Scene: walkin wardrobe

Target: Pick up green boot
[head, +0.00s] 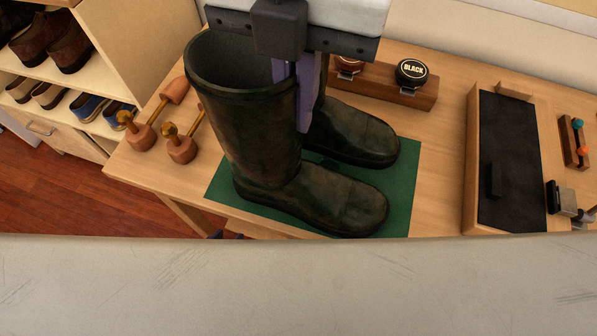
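Two dark green boots stand upright on a green mat (222,181) on the wooden table. The near boot (262,140) has its open shaft at the left and its toe pointing right. The far boot (352,132) is behind it, its shaft partly hidden. My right gripper (296,82) comes down from the top, its fingers close together around the right wall of the near boot's shaft. One finger is inside the opening and one outside, between the boots. Small dark tips (226,235) at the table's near edge look like my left gripper, mostly hidden.
Wooden shoe trees (181,147) lie left of the boots. A wooden holder (425,95) with polish tins (411,73) is behind. A dark-lined tray (472,165) is at the right, with small items beyond. A shoe shelf (130,55) stands at the left.

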